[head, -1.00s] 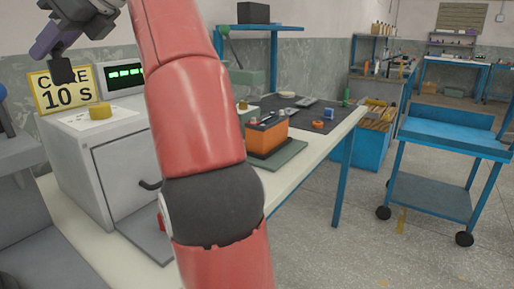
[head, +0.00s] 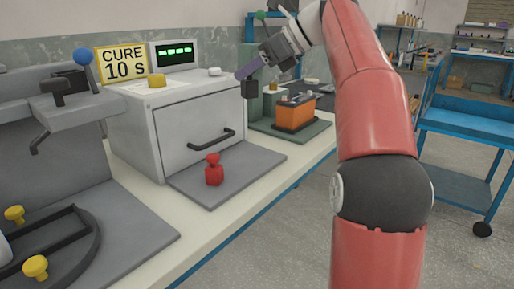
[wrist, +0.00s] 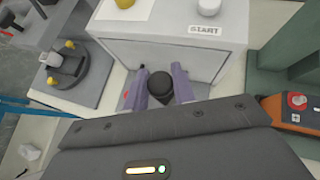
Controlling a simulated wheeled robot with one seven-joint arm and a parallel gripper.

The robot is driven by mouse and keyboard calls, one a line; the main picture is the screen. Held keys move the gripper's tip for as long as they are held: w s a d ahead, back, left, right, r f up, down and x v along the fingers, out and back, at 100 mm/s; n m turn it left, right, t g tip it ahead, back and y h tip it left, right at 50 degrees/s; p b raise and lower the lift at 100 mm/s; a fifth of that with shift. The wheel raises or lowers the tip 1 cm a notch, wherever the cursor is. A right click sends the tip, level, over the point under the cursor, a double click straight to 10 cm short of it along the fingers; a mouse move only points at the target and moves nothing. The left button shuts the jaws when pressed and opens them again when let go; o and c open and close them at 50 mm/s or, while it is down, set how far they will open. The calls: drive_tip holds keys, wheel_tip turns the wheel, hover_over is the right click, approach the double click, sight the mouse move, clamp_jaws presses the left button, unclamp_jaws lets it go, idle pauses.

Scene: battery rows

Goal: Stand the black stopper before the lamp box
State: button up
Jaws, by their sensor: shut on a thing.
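My gripper (head: 247,77) is shut on the black stopper (head: 250,89), which hangs upright below the purple fingers, in the air. In the wrist view the stopper (wrist: 161,92) shows as a dark round top between the fingertips (wrist: 162,78). The lamp box (head: 196,125) is the light grey cabinet with a dark door handle and a "CURE 10 S" sign. In the head view the stopper appears by the box's right front edge; in the wrist view it appears over the box's front side. A red stopper (head: 214,171) stands on the grey plate (head: 255,160) before the box.
A yellow knob (head: 157,80) and a white button (head: 215,71) sit on the box top. A grey fixture (head: 75,190) with yellow knobs stands to the left. The plate right of the red stopper looks clear.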

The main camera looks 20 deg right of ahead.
wheel_tip(320, 180, down, 16)
drive_tip(key=b, duration=0.6)
drive_tip(key=shift+f+b, duration=0.1)
drive_tip(key=shift+b, duration=0.2)
drive_tip(key=o, duration=1)
drive_tip(key=shift+d+r, duration=0.2)
drive_tip(key=shift+r, duration=0.05)
drive_tip(key=p+v, duration=0.3)
drive_tip(key=v, duration=0.8)
drive_tip(key=shift+s+d+r, duration=0.1)
drive_tip(key=shift+d+r, duration=0.05)
drive_tip(key=shift+d, duration=0.1)
